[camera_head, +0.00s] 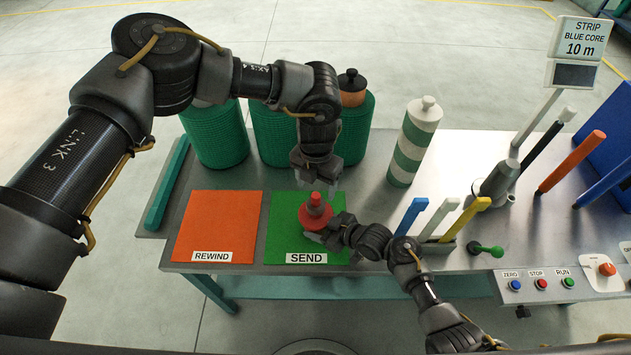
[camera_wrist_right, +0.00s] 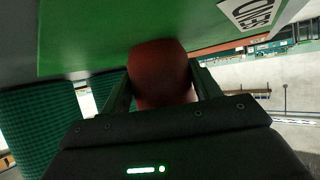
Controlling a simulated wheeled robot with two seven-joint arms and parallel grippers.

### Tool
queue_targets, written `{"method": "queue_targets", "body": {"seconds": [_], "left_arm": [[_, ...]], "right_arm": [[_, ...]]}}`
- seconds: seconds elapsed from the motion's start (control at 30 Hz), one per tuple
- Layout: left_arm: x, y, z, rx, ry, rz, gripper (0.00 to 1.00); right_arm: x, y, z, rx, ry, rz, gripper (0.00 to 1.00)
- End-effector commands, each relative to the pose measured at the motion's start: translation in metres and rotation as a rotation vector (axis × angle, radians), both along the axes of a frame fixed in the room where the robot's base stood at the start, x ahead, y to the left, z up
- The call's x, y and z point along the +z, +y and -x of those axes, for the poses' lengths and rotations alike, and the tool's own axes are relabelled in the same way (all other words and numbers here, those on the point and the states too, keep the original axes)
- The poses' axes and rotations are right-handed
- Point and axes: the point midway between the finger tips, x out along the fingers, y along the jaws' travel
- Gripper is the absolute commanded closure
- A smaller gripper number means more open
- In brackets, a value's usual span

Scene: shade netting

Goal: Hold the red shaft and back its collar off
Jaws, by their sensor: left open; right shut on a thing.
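The red shaft (camera_head: 315,214) stands upright on the green SEND mat (camera_head: 283,212). A narrower red knob (camera_head: 316,198) tops it; I cannot tell whether this is the collar. My right gripper (camera_head: 318,232) comes in low from the right and is shut on the red shaft. In the right wrist view the red shaft (camera_wrist_right: 160,72) sits between both fingers. My left gripper (camera_head: 318,184) points down just above the knob, with its fingers open. I cannot tell whether its tips touch the knob.
An orange REWIND mat (camera_head: 219,220) lies to the left. Green net rolls (camera_head: 218,135) and a striped roll (camera_head: 414,142) stand behind. Upright coloured strips (camera_head: 411,215), a green lever (camera_head: 486,249), a sign post (camera_head: 535,124) and a button panel (camera_head: 560,283) are at the right.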

Motion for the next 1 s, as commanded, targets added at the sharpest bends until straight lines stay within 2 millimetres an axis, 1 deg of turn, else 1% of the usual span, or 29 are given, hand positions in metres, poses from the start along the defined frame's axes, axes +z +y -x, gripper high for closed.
{"method": "queue_targets", "body": {"seconds": [0.03, 0.17, 0.4, 0.6, 0.8, 1.0], "left_arm": [[-0.006, 0.000, 0.000, 0.000, 0.002, -0.001, 0.33], [-0.022, 0.000, 0.001, -0.001, 0.002, -0.001, 0.33], [-0.056, 0.000, 0.001, 0.001, 0.001, 0.002, 0.33], [-0.076, -0.001, 0.001, 0.000, 0.001, 0.002, 0.33], [-0.085, 0.000, 0.000, -0.001, 0.000, 0.001, 0.33], [-0.085, 0.000, 0.000, -0.001, -0.001, 0.000, 0.33]], "right_arm": [[-0.006, -0.003, 0.002, -0.002, 0.011, 0.010, 0.74], [-0.006, -0.003, 0.002, -0.002, 0.011, 0.010, 0.74], [-0.006, -0.003, 0.002, -0.002, 0.012, 0.011, 0.74], [-0.006, -0.004, 0.002, -0.003, 0.012, 0.011, 0.74], [-0.006, -0.004, 0.002, -0.003, 0.012, 0.011, 0.74], [-0.006, -0.004, 0.002, -0.003, 0.012, 0.011, 0.74]]}}
